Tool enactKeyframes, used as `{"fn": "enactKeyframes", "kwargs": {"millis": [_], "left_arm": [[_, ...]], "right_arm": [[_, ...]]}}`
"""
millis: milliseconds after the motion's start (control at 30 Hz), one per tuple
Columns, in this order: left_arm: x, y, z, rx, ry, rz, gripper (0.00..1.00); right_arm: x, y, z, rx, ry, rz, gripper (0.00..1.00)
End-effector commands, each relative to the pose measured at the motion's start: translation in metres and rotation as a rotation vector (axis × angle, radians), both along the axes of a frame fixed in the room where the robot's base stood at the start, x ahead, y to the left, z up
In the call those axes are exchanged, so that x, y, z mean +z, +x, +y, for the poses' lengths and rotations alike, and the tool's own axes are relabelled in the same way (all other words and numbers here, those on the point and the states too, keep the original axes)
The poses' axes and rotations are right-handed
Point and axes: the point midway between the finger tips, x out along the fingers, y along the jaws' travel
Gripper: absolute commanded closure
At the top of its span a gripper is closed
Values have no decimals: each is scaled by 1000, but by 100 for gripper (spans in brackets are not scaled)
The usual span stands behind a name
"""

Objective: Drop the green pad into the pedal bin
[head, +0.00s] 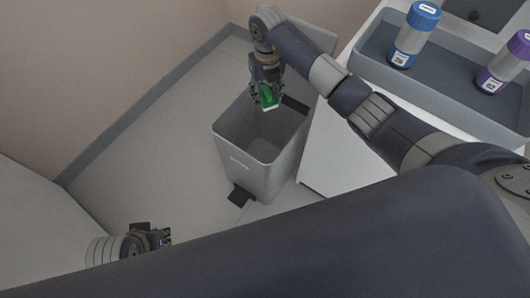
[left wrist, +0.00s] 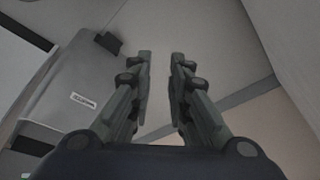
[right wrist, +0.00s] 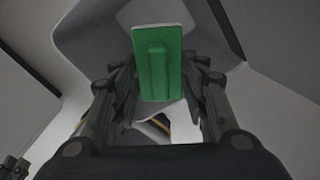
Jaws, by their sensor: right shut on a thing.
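The green pad (head: 268,97) is in my right gripper (head: 266,92), just above the open mouth of the grey pedal bin (head: 228,157). In the right wrist view the pad (right wrist: 163,75) is a green plate with a raised grip between the fingers of my right gripper (right wrist: 163,85). The bin's black pedal (head: 241,195) shows at its front foot. My left gripper (head: 152,237) is low at the bottom left of the head view, apart from the bin. In the left wrist view my left gripper (left wrist: 160,60) has a gap between its fingers and holds nothing; the bin (left wrist: 85,90) is beside it.
A white counter (head: 340,135) stands right of the bin. On it a grey tray (head: 440,97) holds a blue-capped bottle (head: 412,38) and a purple-capped bottle (head: 502,66). Walls close in behind and left; the floor (head: 155,150) left of the bin is clear.

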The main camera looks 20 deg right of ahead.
Motion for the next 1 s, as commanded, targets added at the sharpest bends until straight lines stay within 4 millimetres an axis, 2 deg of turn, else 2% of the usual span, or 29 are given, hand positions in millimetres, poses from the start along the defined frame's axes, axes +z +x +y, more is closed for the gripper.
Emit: {"fn": "enactKeyframes", "kwargs": {"millis": [200,533,567,633,667,1000], "left_arm": [[14,-4,1,1,-1,-8,83],[17,-5,1,1,0,-7,83],[17,-5,1,1,0,-7,83],[17,-5,1,1,0,-7,83],[17,-5,1,1,0,-7,83],[17,-4,1,1,-1,-10,83]], "right_arm": [[-5,0,0,1,0,0,81],[-5,0,0,1,0,0,81],[-5,0,0,1,0,0,54],[-5,0,0,1,0,0,39],[-5,0,0,1,0,0,36],[-4,0,0,0,0,0,36]]}}
